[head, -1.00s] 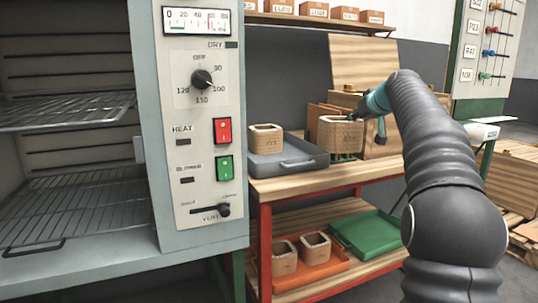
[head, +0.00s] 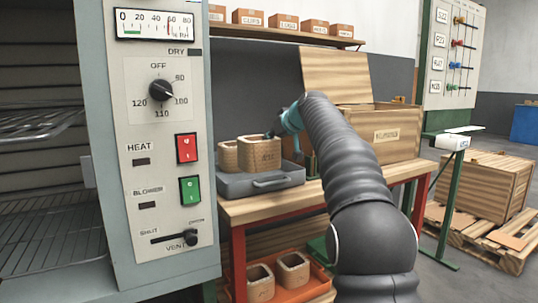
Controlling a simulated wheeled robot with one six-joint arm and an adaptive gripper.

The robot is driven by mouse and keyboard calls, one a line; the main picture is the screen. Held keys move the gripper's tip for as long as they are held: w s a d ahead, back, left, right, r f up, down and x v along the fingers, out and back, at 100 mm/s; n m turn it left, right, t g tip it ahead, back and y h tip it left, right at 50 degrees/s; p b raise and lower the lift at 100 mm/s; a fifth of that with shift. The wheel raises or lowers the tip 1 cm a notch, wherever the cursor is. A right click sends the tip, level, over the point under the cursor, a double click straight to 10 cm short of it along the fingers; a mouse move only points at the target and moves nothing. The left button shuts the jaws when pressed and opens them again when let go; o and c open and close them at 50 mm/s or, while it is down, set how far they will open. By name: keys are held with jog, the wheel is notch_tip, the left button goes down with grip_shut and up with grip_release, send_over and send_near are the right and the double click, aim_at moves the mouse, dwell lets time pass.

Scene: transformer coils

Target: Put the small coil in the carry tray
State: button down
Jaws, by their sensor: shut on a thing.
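A tan coil (head: 260,154) with a dark marking on its front is in my gripper (head: 281,137). My gripper is shut on its right side. This coil is over the grey tray (head: 284,181), which has a front handle and stands on the wooden bench. I cannot tell whether the coil touches the tray floor. A second tan coil (head: 229,158) is in the left part of the tray, close beside the held one and partly hidden by it. My arm hides part of the bench to the right.
A grey oven with a control panel (head: 157,140) stands close on the left. A wooden crate (head: 385,140) is on the bench at right. Two coils (head: 261,283) sit in an orange tray (head: 315,284) on the lower shelf. Small boxes (head: 284,21) line the wall shelf.

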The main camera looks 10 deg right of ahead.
aim_at(280, 144)
jog(key=shift+w+a+f, duration=0.25)
jog(key=shift+a+f, duration=0.05)
jog(key=shift+a, duration=0.2)
jog(key=shift+f+b, duration=0.8)
jog(key=shift+f, duration=1.15)
jog(key=shift+f, duration=0.1)
jog(key=c, duration=1.1)
grip_release()
jog(key=shift+o, duration=0.2)
jog(key=v, duration=1.1)
jog(key=shift+s+d+r+b, duration=0.15)
jog(key=shift+s+r+b, duration=0.1)
jog(key=shift+b, duration=0.15)
jog(key=shift+s, duration=0.15)
